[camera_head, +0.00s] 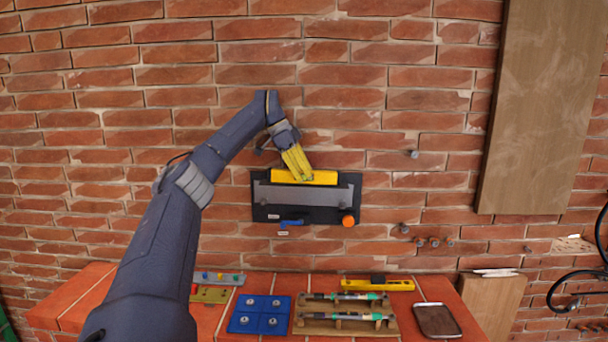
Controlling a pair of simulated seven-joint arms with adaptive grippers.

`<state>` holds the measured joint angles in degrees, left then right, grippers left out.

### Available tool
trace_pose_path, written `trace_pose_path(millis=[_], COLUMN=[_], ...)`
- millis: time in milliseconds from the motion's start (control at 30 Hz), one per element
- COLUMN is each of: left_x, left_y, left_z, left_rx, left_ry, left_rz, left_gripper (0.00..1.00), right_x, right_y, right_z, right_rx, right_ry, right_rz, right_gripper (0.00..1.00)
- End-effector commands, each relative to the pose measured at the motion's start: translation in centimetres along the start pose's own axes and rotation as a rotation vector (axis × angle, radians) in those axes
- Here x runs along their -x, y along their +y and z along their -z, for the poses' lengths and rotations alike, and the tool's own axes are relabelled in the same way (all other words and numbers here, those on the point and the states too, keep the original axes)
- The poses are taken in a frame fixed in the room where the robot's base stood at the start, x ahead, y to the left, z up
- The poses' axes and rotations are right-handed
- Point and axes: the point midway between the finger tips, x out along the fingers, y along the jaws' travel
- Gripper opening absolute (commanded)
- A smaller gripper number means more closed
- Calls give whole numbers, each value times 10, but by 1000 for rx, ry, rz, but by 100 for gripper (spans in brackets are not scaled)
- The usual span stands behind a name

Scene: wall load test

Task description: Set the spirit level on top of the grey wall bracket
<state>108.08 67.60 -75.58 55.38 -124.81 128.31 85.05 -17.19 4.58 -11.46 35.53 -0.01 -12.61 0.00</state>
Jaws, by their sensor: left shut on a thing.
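The spirit level (322,177), a short yellow bar, lies about level along the top of the grey wall bracket (305,195). The grey bracket is a wide strip on a black panel (262,212) fixed to the brick wall. My left gripper (299,175), with yellow fingers, reaches down from the upper left and is shut on the level near its middle. The fingers hide part of the level. I cannot tell whether the level touches the bracket or is just above it. My right gripper is not in view.
An orange knob (348,220) and a blue lever (291,222) sit low on the panel. The brick ledge below holds a blue tray (260,313), a wooden rack (345,327), another yellow bar (397,285) and a dark tray (437,320). A wooden board (540,110) stands at right.

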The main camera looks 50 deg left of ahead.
Motion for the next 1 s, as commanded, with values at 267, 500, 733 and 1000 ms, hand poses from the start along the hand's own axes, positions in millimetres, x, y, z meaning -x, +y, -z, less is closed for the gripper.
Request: trace_pose_path(millis=[267,500,733,1000], left_x=[0,-4,-7,-7], left_y=[0,0,0,0], left_z=[0,-2,-4,-4], left_rx=[0,0,0,0], left_ry=[1,0,0,1], left_rz=[0,0,0,0], left_gripper=[0,0,0,0], right_x=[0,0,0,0], right_y=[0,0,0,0], right_z=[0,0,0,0], right_rx=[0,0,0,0], right_ry=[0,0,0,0], right_rz=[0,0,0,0], right_gripper=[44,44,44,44])
